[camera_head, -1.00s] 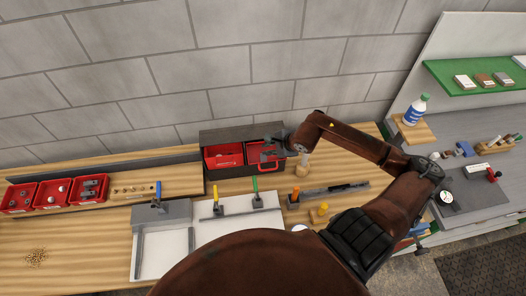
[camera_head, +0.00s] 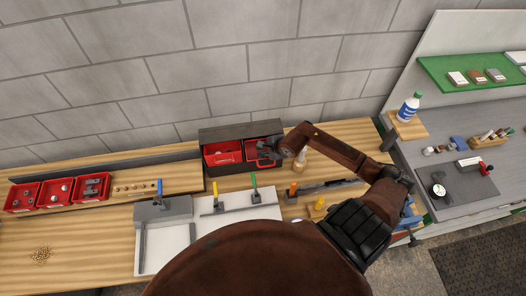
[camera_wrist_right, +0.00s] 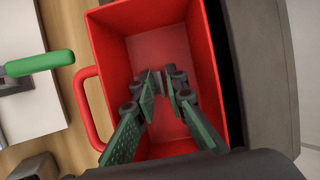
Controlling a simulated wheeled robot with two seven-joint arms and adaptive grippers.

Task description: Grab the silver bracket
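My right gripper (camera_wrist_right: 163,84) reaches down inside a red bin (camera_wrist_right: 112,62) in the right wrist view. Its two green-padded fingers are apart, with a narrow gap at the tips. In the head view the right gripper (camera_head: 268,147) is at the right-hand red bin of the dark box (camera_head: 222,136), and the arm partly hides the bin. My left gripper is not in view.
A second red bin (camera_head: 222,154) sits beside it in the box. Coloured-handled clamps, one green (camera_head: 254,194), stand on the white fixture (camera_head: 222,219) in front. Three red bins (camera_head: 57,190) are at the left. A bottle (camera_head: 409,107) stands at the right. The wall is close behind.

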